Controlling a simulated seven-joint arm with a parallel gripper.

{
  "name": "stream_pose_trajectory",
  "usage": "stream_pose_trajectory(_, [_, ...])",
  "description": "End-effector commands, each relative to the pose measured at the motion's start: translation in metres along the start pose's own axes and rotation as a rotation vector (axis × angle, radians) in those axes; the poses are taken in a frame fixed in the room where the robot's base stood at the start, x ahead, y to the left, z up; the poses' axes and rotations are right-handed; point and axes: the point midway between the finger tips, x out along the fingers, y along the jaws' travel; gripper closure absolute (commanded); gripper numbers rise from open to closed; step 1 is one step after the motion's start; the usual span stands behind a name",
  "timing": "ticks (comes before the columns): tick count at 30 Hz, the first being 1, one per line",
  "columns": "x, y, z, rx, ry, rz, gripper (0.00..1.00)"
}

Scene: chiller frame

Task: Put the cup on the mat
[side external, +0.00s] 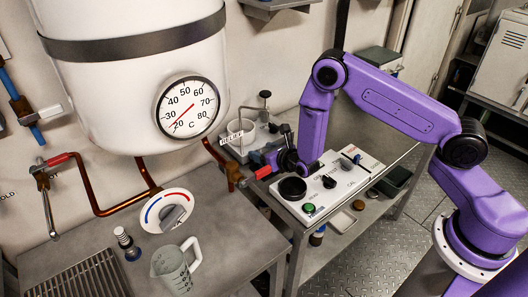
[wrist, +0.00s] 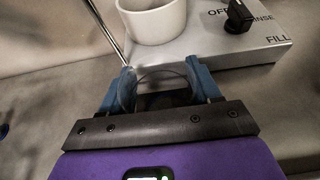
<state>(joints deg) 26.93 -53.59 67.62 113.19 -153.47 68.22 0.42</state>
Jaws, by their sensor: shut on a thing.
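My gripper (wrist: 163,84) has its blue fingers shut on a see-through, rounded thing (wrist: 163,71) that looks like a clear cup. Its lower part is hidden by the gripper's dark body. In the side view my gripper (side external: 266,158) is low beside the grey rinse unit, and the held thing is too small to make out there. A white cup (wrist: 153,20) stands upright on the rinse unit, just beyond the fingertips in the wrist view. It also shows in the side view (side external: 240,128), partly behind a RELIEF tag. I cannot pick out a mat with certainty.
The grey rinse unit (wrist: 225,50) has a black knob (wrist: 238,16). A control box (side external: 325,192) with a black disc lies right under my arm. A red-handled valve (side external: 262,172) is close to my gripper. A clear measuring jug (side external: 174,268) stands on the left bench.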

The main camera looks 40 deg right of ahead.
Motion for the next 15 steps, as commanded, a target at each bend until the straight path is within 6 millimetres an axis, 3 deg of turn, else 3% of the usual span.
stream_pose_trajectory(3, [0.0011,0.0,-0.0031,-0.001,0.001,0.0,0.67])
stream_pose_trajectory(4, [0.001,0.0001,-0.0029,0.0,0.0,0.0,0.31])
stream_pose_trajectory(6, [0.001,0.0001,-0.0026,0.0,0.0,0.0,0.12])
stream_pose_trajectory(15, [0.0007,0.0001,-0.0018,0.0,0.0,0.0,0.12])
